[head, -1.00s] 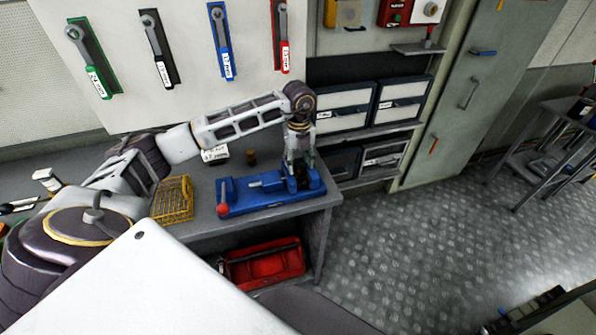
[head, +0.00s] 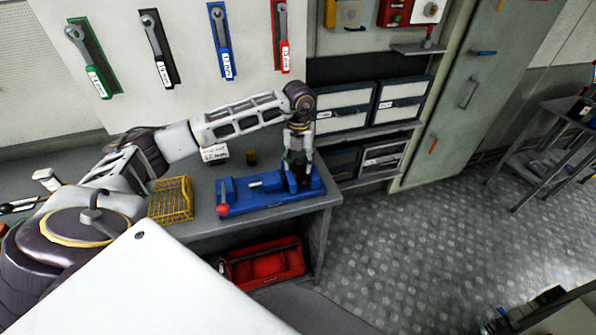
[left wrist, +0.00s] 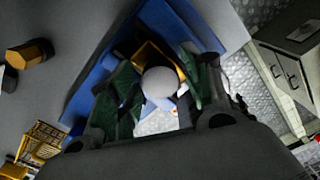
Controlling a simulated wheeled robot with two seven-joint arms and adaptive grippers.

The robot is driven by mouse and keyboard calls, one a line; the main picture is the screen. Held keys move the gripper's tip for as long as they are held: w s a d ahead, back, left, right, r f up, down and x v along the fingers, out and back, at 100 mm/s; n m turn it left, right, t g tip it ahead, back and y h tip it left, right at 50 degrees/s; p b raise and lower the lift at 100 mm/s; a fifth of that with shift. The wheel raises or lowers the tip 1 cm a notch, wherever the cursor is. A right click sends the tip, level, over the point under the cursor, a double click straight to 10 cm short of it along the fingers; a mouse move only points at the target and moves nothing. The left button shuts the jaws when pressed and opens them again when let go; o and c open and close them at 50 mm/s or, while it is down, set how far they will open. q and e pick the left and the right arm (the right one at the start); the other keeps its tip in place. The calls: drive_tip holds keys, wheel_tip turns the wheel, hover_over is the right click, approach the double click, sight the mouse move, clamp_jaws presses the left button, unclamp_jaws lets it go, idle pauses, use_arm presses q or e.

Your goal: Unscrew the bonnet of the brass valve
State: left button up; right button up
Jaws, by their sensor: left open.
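A blue vise (head: 240,203) with a red knob lies on the grey bench, and my left gripper (head: 298,178) points straight down over its right end. In the left wrist view, the green-padded fingers of my left gripper (left wrist: 160,88) are open, one on each side of a round pale top (left wrist: 162,81). Yellow brass-coloured surfaces (left wrist: 148,53) show just behind this top, so it seems to be part of the brass valve. Whether the pads touch it I cannot tell. In the head view the gripper hides the valve. My right gripper is not in view.
A small brass-coloured hex piece (head: 251,157) stands behind the vise, beside a white label card (head: 214,153). A yellow wire basket (head: 171,200) sits left of the vise. Wrenches hang on the wall board. A red toolbox (head: 264,263) is under the bench.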

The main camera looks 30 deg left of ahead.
use_arm(q)
drive_tip(key=shift+m, duration=2.9)
drive_tip(key=c, duration=0.8)
drive_tip(key=shift+n, duration=0.3)
